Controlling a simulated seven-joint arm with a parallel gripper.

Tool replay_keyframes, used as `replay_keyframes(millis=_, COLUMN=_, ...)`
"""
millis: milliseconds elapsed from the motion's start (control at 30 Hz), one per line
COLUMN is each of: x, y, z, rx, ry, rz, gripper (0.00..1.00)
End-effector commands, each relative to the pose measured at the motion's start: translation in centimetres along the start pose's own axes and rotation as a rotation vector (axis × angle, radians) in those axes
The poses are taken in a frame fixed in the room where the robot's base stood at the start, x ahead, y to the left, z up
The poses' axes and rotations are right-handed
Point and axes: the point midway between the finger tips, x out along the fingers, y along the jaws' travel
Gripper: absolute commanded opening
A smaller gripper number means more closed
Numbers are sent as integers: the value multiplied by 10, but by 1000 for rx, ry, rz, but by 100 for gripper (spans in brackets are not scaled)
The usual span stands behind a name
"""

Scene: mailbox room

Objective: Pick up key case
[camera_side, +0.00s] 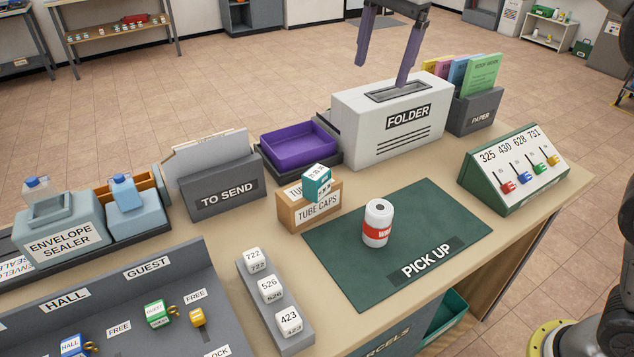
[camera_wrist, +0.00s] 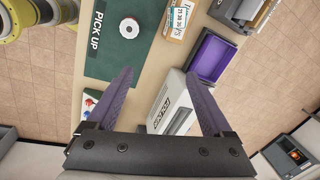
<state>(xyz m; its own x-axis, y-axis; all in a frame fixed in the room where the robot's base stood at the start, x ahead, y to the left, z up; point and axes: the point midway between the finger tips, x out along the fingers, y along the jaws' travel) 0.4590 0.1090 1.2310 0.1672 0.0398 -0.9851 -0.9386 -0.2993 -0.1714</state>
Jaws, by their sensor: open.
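Small cases with brass rings, which look like key cases, sit in the grey tray (camera_side: 120,303) at lower left in the side view. The blue one is partly cut by the picture's bottom edge. My gripper (camera_side: 381,72) is open and empty, high above the white FOLDER box, far from the cases. In the wrist view its two purple fingers (camera_wrist: 159,73) stand wide apart. I cannot see the tray or cases in that view.
A white roll with a red band (camera_side: 377,223) stands on the green PICK UP mat (camera_side: 335,262). The FOLDER box (camera_side: 350,125), purple tray (camera_side: 290,150), TO SEND holder (camera_side: 215,193), tube caps box (camera_side: 300,213) and number blocks (camera_side: 268,289) crowd the counter.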

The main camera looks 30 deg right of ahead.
Motion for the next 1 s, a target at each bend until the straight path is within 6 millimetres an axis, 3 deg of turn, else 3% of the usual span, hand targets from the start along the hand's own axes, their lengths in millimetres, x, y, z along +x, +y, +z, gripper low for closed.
replay_keyframes(millis=100, x=42, y=-34, z=17, rx=-13, ry=-9, rz=49, gripper=85)
replay_keyframes(millis=300, x=105, y=-61, z=41, rx=-61, ry=-17, rz=120, gripper=85)
replay_keyframes(millis=400, x=127, y=-62, z=49, rx=-75, ry=-19, rz=157, gripper=85)
replay_keyframes(millis=533, x=140, y=-60, z=55, rx=-86, ry=-20, rz=174, gripper=85)
replay_keyframes(millis=1000, x=212, y=-48, z=56, rx=-86, ry=-20, rz=173, gripper=85)
